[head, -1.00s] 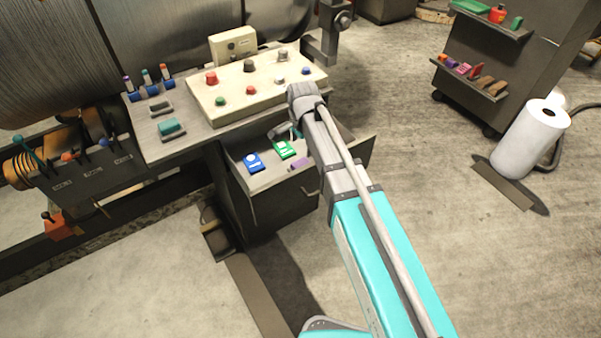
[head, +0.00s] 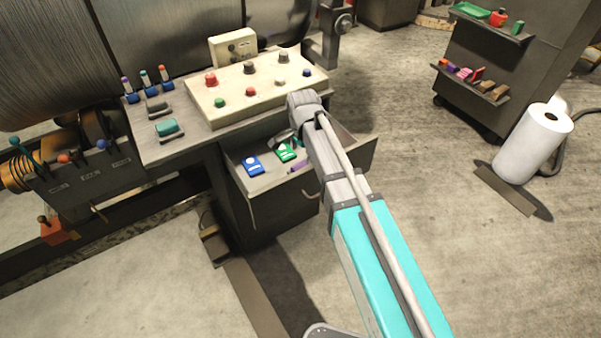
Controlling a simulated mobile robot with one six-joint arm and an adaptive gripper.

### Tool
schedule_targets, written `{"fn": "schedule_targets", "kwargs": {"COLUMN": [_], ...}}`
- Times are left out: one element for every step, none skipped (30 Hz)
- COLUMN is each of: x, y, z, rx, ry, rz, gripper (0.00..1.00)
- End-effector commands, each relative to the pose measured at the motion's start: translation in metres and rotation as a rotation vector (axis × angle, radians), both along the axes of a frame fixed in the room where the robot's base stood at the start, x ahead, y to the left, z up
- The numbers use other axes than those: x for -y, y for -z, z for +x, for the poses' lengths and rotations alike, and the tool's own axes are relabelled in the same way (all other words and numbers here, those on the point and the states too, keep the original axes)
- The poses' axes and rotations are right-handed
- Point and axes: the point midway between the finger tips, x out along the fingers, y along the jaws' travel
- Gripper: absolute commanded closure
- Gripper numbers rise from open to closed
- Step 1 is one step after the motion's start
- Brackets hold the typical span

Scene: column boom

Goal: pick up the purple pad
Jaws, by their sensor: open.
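A small purple pad (head: 297,167) lies in the open drawer (head: 262,183) under the control desk. My arm covers part of it at its right side. A green pad (head: 286,152) and a blue pad (head: 253,166) lie to its left in the same drawer. My gripper (head: 284,138) shows only in small part beside my wrist, over the back of the drawer near the green pad. It is open, and its fingertips are mostly hidden. I see nothing held in it. It is up and left of the purple pad in the picture.
The control panel (head: 205,112) with several coloured knobs stands on the desk behind the drawer. The drawer walls surround the pads. At the right are a dark shelf cart (head: 510,60) with small items and a white roll (head: 535,143). The floor between is clear.

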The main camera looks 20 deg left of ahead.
Motion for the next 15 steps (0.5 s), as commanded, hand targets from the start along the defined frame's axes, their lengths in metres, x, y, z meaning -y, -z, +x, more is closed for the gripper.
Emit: {"fn": "schedule_targets", "kwargs": {"x": [0.0,0.0,0.0,-0.001,-0.001,-0.001,-0.001,-0.001,-0.001,-0.001,-0.001,-0.001,-0.001,-0.001,-0.001], "y": [0.007,0.009,0.012,0.015,0.017,0.02,0.023,0.025,0.028,0.03,0.033,0.036,0.037,0.039,0.041], "z": [0.0,0.0,-0.001,-0.001,-0.001,-0.001,-0.001,-0.001,-0.002,-0.001,-0.001,-0.001,-0.001,-0.001,-0.001], "rx": [0.0,0.0,0.0,0.0,0.0,0.0,0.0,0.0,0.0,0.0,0.0,0.0,0.0,0.0,0.0], "ry": [0.0,0.0,0.0,0.0,0.0,0.0,0.0,0.001,0.001,0.001,0.001,0.001,0.001,0.001,0.001], "rz": [0.0,0.0,0.0,0.0,0.0,0.0,0.0,0.0,0.0,0.0,0.0,0.0,0.0,0.0,0.0], "gripper": [0.03,0.03,0.03,0.03,0.03,0.03,0.03,0.03,0.03,0.03,0.03,0.03,0.03,0.03,0.03]}}
